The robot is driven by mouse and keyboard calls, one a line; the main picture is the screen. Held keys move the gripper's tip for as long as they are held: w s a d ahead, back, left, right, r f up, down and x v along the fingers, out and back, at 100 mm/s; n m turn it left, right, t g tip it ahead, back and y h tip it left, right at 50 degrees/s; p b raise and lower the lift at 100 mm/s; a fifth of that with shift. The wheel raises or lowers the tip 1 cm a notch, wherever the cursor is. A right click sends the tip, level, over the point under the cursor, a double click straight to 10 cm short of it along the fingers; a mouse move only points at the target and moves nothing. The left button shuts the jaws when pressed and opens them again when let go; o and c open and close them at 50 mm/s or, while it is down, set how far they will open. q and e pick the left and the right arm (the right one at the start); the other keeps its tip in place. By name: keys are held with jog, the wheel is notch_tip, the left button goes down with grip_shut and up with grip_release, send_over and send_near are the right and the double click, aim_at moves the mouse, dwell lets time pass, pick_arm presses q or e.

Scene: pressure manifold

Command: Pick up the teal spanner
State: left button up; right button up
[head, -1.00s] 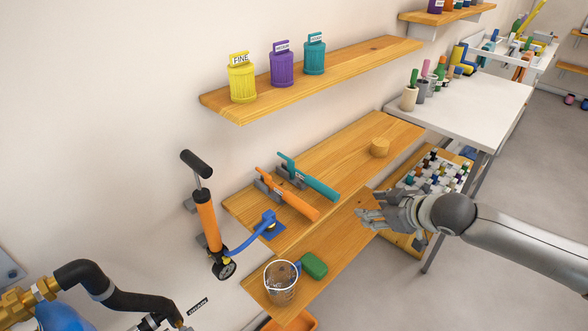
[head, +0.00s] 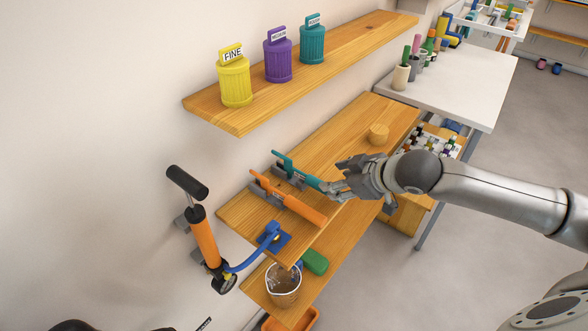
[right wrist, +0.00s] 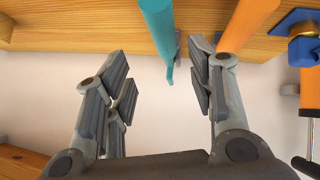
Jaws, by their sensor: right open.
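The teal spanner (head: 300,174) rests on a grey holder on the middle wooden shelf, its handle pointing toward the front edge. My right gripper (head: 338,182) is at the handle end and hides part of it in the head view. In the right wrist view the teal spanner (right wrist: 158,25) comes down from the top, in line with the gap between the fingers. The fingers of the right gripper (right wrist: 162,85) are spread wide with nothing held. I cannot tell whether they touch the handle.
An orange spanner (head: 290,203) lies parallel, close to the left of the teal one; it also shows in the right wrist view (right wrist: 245,22). A shelf with canisters (head: 355,44) overhangs behind.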

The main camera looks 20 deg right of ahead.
aim_at(306, 177)
jog(key=shift+x, duration=1.1)
jog(key=shift+w+a+f, duration=0.1)
jog(key=shift+w+f, duration=0.05)
jog(key=shift+w, duration=0.15)
jog(key=shift+w+a+f+p, duration=0.3)
jog(key=shift+w+a+f, duration=0.05)
jog(key=shift+f, duration=0.2)
jog(key=x, duration=0.3)
jog(key=shift+a, duration=0.1)
jog(key=shift+w+f, duration=0.2)
jog(key=shift+f, duration=0.05)
pick_arm(q)
jog(key=shift+w+r, duration=0.3)
jog(key=shift+r, duration=0.35)
pick_arm(e)
grip_shut()
